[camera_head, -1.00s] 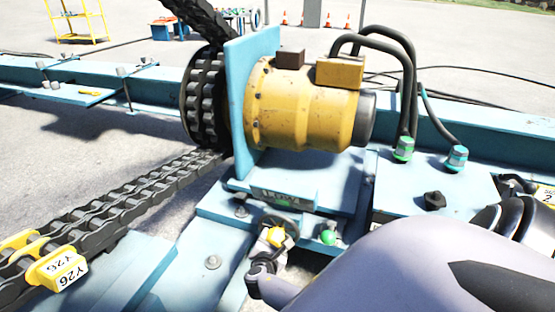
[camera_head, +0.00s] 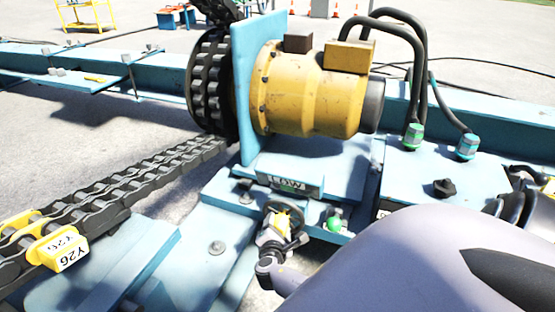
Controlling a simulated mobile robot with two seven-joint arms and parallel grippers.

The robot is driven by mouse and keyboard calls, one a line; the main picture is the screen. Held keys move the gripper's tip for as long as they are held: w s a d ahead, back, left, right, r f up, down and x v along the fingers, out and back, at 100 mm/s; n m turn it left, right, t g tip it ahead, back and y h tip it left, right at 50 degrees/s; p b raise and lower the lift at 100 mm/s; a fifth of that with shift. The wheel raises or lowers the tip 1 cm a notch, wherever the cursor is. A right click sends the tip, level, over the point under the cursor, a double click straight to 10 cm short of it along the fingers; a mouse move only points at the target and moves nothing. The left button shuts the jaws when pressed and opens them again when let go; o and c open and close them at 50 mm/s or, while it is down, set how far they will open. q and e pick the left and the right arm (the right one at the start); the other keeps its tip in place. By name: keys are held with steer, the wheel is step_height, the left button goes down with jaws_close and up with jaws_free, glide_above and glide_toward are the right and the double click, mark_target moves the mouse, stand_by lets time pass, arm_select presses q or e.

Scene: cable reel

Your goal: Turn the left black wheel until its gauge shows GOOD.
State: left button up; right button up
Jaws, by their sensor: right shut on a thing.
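The left gauge (camera_head: 288,184) is a small plate on the blue frame below the yellow motor, and it reads LOW. Just below it is the left black wheel (camera_head: 297,217), mostly hidden by my gripper, with only part of its dark rim showing. My right gripper (camera_head: 279,228) reaches in from the lower right and is shut on this wheel, with a bright yellow patch at its tip. My left gripper is not in view.
The yellow motor (camera_head: 312,90) and its black sprocket (camera_head: 208,85) stand behind the gauge. A heavy chain (camera_head: 125,180) with yellow Y26 tags runs to the lower left. A green knob (camera_head: 334,224) sits close right of my gripper. My arm covers the lower right.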

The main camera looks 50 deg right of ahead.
steer(key=shift+s+f, duration=0.2)
steer(key=shift+f, duration=0.05)
steer(key=o, duration=1.4)
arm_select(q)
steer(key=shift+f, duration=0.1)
arm_select(e)
steer(key=shift+o, duration=0.3)
steer(key=shift+r, duration=0.1)
steer(key=shift+w, duration=0.1)
arm_select(q)
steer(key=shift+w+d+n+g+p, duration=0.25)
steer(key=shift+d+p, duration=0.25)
steer(key=shift+p, duration=0.3)
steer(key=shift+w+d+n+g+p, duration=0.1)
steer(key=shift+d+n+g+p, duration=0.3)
steer(key=shift+p, duration=0.4)
arm_select(e)
steer(key=v, duration=0.7)
steer(key=shift+c, duration=0.2)
